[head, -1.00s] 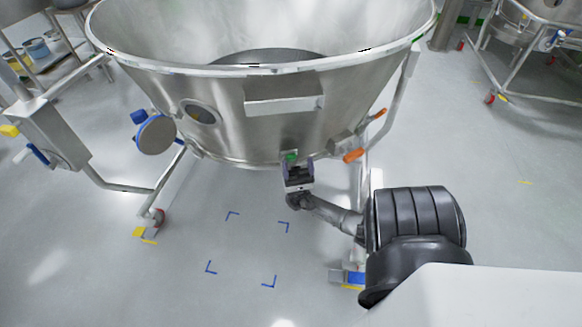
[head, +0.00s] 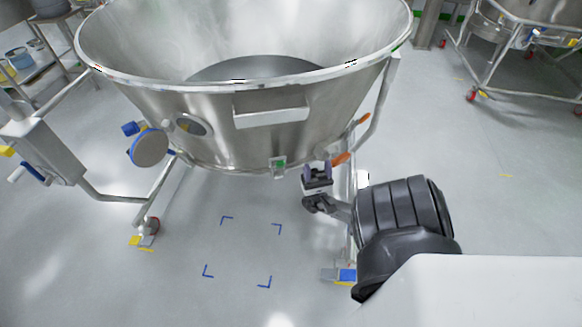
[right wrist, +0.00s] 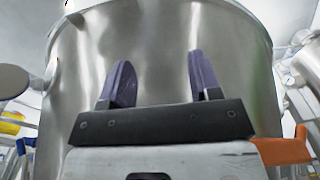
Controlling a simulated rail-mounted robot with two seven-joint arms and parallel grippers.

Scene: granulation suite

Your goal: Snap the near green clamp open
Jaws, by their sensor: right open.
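The near green clamp (head: 279,164) sits on the lower rim of the large steel bowl (head: 225,140), at its front in the head view. Its green part shows in a small metal bracket; I cannot tell whether it is snapped open. My right gripper (head: 316,168) is just to the right of the clamp, apart from it and empty. In the right wrist view its two purple fingers (right wrist: 160,80) stand apart in front of the bare steel wall. The clamp does not show in that view. My left gripper is not in view.
An orange handle (head: 341,159) is close to the right of my right gripper; an orange part (right wrist: 285,150) also shows in the wrist view. A round blue-rimmed disc (head: 148,148) juts out at the bowl's left. The floor (head: 245,250) below has blue corner marks and is clear.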

